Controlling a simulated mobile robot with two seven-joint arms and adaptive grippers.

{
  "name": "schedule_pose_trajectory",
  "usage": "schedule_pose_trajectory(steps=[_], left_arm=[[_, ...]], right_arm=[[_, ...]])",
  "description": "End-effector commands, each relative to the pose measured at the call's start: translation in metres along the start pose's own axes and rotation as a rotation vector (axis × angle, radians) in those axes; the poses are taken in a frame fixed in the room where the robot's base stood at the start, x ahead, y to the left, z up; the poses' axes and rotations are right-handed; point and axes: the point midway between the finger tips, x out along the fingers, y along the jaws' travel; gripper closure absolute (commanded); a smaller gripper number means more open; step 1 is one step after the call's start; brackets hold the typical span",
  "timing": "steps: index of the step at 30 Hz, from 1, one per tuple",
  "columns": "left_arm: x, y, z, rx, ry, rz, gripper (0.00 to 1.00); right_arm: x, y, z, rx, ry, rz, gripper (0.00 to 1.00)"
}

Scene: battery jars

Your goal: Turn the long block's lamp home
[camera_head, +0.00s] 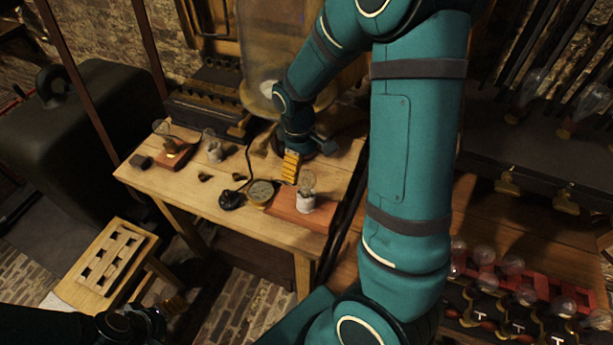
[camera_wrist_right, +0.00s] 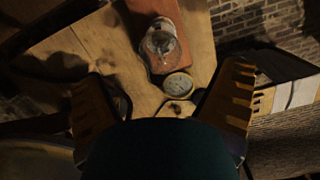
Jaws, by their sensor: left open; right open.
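The long red-brown block (camera_head: 284,207) lies at the right end of the wooden bench. A clear glass lamp (camera_head: 308,181) stands upright in a pale socket (camera_head: 305,202) on it; whether the lamp is fully seated cannot be told. In the right wrist view the lamp (camera_wrist_right: 160,42) and block (camera_wrist_right: 150,8) are ahead of the fingers. My right gripper (camera_head: 291,166) is open and empty beside the lamp, apart from it; its spread fingers (camera_wrist_right: 165,100) flank the wrist view. My left gripper (camera_head: 160,312) is open at the lower left, away from the bench, partly dark.
A round gauge (camera_head: 261,191) sits beside the block. A black cabled piece (camera_head: 231,200) lies left of it. A shorter block (camera_head: 174,155) and another lamp (camera_head: 213,149) stand at the bench's left. A slotted wooden stand (camera_head: 112,258) and a lamp rack (camera_head: 520,290) flank the bench.

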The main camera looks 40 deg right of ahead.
Motion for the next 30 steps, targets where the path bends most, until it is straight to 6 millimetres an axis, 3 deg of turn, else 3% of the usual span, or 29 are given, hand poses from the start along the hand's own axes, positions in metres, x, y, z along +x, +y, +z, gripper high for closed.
schedule_pose_trajectory(steps=[3, 9, 22, 27, 30], left_arm=[[0.003, -0.001, 0.000, 0.000, 0.000, -0.001, 0.39], [0.006, -0.002, 0.001, 0.000, 0.000, -0.001, 0.39], [0.006, -0.002, 0.001, 0.000, 0.000, -0.001, 0.39], [0.006, -0.002, 0.001, 0.000, 0.000, -0.001, 0.39], [0.006, -0.002, 0.001, 0.000, 0.000, -0.001, 0.39]], right_arm=[[0.021, 0.000, 0.000, 0.000, -0.004, -0.001, 0.07], [0.043, 0.000, 0.000, 0.000, -0.002, -0.001, 0.07], [0.050, 0.000, 0.000, 0.000, 0.001, 0.000, 0.07], [0.050, 0.000, 0.000, 0.000, 0.001, 0.000, 0.66], [0.050, 0.000, 0.000, 0.000, 0.001, 0.000, 0.93]])
